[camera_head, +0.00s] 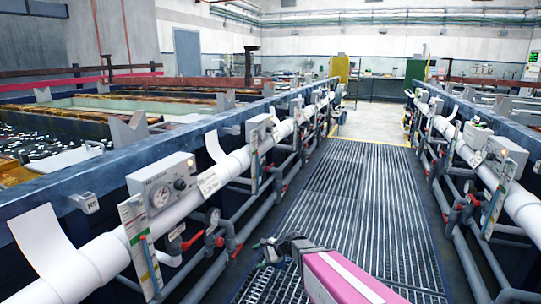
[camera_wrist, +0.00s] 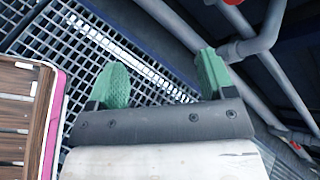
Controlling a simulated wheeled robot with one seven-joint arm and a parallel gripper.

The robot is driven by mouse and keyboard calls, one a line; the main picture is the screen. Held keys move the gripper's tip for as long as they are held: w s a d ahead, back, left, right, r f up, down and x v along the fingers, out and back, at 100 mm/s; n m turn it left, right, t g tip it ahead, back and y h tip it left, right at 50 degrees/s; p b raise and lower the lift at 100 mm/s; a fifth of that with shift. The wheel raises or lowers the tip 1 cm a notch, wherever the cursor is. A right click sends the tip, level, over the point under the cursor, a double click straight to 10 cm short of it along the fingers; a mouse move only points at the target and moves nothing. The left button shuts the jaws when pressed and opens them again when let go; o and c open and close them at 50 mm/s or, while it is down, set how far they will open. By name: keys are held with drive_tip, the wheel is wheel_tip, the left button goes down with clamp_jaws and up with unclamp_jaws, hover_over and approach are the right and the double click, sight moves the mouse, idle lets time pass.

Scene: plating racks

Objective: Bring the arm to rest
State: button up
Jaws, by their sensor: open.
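My gripper (camera_wrist: 162,78) shows in the wrist view with its two green ridged fingers wide apart. Nothing is between them; metal grating lies below. In the head view my gripper (camera_head: 268,251) is at the lower middle, at the end of my pink and white arm, over the walkway grating (camera_head: 365,195). It is small and partly hidden there by the arm. The arm reaches in from the bottom edge, low in the picture.
Pipes with gauges and red-handled valves line the left tank wall (camera_head: 110,165) and the right rail (camera_head: 465,140). In the wrist view a grey pipe (camera_wrist: 262,42) runs close beyond the right finger. A brown slatted surface (camera_wrist: 15,115) is at left. The walkway ahead is clear.

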drive_tip(key=s+d+r+n+h, duration=0.2)
drive_tip(key=s+d+n+h, duration=0.1)
drive_tip(key=d, duration=0.5)
drive_tip(key=s+d+r+n+h, duration=0.2)
drive_tip(key=s+d+n+h, duration=0.2)
drive_tip(key=d, duration=0.4)
drive_tip(key=s+d+r+n+g+h, duration=0.1)
drive_tip(key=s+d+n+h, duration=0.3)
drive_tip(key=d, duration=0.4)
drive_tip(key=shift+s+r+n+h, duration=0.15)
drive_tip(key=shift+r+n+h, duration=0.15)
drive_tip(key=shift+r, duration=0.45)
